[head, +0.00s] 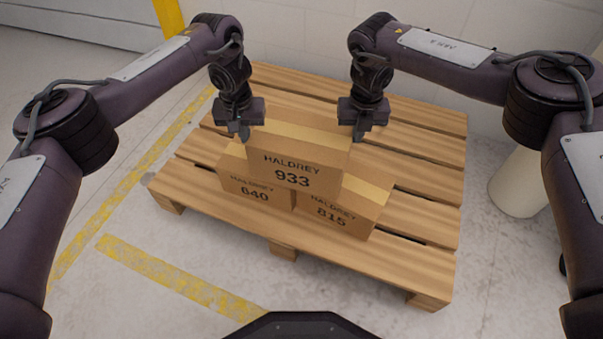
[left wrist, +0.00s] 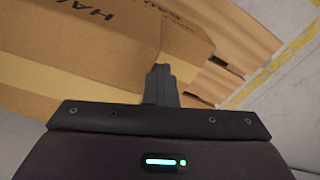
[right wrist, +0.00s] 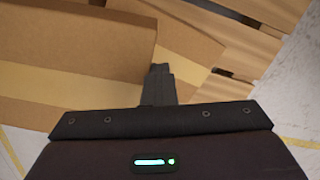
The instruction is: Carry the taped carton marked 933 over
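The taped carton marked 933 (head: 293,170) is brown with a paler tape band across its top. It rests level on the cartons marked 640 (head: 256,192) and 815 (head: 335,215). My left gripper (head: 243,132) is beside its upper left edge, and my right gripper (head: 358,132) is beside its upper right edge. In each wrist view the fingers show as one closed block, at the left (left wrist: 161,85) and the right (right wrist: 160,85), with nothing between them. I cannot tell whether either touches the carton. The carton's far side is hidden.
The cartons stand on a slatted wooden pallet (head: 430,185) with bare slats at left, right and back. A pale cylinder (head: 520,183) stands right of the pallet. A wall is behind. Yellow floor lines (head: 165,272) run left and in front, where the floor is clear.

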